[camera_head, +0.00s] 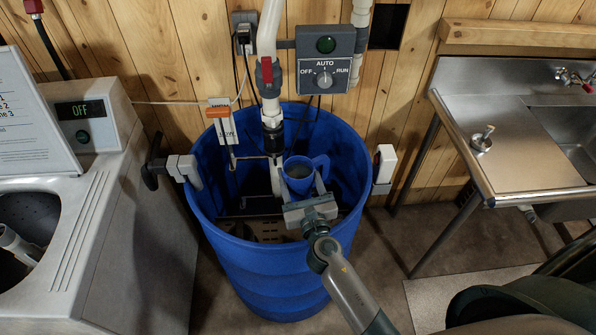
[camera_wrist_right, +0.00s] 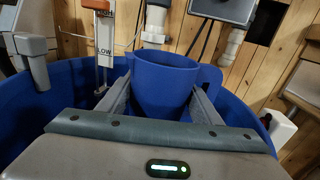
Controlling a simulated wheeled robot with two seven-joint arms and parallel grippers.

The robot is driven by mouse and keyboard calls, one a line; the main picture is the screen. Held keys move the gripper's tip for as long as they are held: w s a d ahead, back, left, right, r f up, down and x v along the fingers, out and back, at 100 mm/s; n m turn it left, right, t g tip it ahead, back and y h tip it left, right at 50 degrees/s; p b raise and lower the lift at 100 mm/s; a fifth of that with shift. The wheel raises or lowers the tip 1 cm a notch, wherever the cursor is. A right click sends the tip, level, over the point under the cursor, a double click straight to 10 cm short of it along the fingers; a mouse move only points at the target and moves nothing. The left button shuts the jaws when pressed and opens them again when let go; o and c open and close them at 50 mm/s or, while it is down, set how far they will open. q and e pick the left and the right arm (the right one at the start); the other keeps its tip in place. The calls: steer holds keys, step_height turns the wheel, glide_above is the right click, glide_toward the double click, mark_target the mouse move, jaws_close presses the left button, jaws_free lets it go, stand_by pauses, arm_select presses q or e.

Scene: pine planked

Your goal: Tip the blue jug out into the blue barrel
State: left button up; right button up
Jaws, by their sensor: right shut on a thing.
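The blue jug (camera_head: 303,180) is upright over the open mouth of the blue barrel (camera_head: 262,270). Some greyish content shows inside the jug, and its handle points to the right. My right gripper (camera_head: 308,193) is shut on the jug's body. In the right wrist view the jug (camera_wrist_right: 165,85) stands between the two fingers (camera_wrist_right: 160,98), with the barrel's wall (camera_wrist_right: 75,80) around it. Inside the barrel are a pipe and a slotted brown piece (camera_head: 265,229).
A white pipe (camera_head: 268,80) with a red-handled valve runs down into the barrel. A grey control box (camera_head: 325,60) hangs on the plank wall. A white machine (camera_head: 120,220) stands left, a steel sink table (camera_head: 510,150) right. An orange-topped gauge (camera_head: 220,115) is at the barrel's rim.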

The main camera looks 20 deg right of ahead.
mark_target(301, 162)
steer(key=shift+r, duration=0.1)
stand_by(0.3)
